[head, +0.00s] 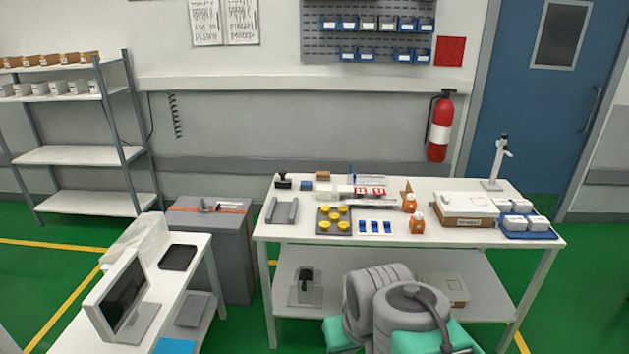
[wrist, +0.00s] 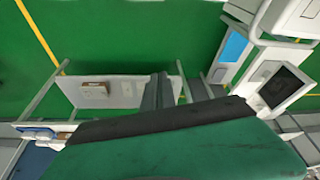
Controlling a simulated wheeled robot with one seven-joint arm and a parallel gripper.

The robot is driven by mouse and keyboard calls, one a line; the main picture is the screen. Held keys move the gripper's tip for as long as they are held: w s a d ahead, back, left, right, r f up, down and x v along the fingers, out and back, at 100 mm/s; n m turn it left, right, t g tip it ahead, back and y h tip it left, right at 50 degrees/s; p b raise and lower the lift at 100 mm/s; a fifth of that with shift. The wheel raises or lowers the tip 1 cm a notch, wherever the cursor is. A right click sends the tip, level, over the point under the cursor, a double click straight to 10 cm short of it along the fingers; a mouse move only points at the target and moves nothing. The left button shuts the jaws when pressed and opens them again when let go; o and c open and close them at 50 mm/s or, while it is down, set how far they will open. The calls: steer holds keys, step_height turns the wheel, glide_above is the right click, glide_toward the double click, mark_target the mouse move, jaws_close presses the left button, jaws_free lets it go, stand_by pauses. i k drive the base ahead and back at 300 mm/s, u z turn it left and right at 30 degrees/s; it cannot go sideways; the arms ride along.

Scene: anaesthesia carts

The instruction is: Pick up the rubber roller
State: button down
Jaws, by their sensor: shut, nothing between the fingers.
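I cannot pick out the rubber roller with certainty. A small black piece with a raised handle (head: 284,181) stands at the back left of the white worktable (head: 290,239) and could be it. A long dark grey bar (head: 371,204) also lies near the middle of the tabletop. Both are too small to tell. My gripper (wrist: 159,77) shows in the wrist view as two dark fingers close together, shut and empty, over the floor and furniture. In the head view my folded arm is in front of the worktable, and the gripper cannot be made out there.
A side desk with a monitor (head: 124,295) is at left. A grey bin (head: 213,245) stands between them.

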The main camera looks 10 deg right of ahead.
mark_target(282, 182)
steer(key=z, duration=0.05)
steer(key=i, duration=1.6)
steer(key=u, duration=0.5)
steer(key=i, duration=1)
steer(key=u, duration=0.25)
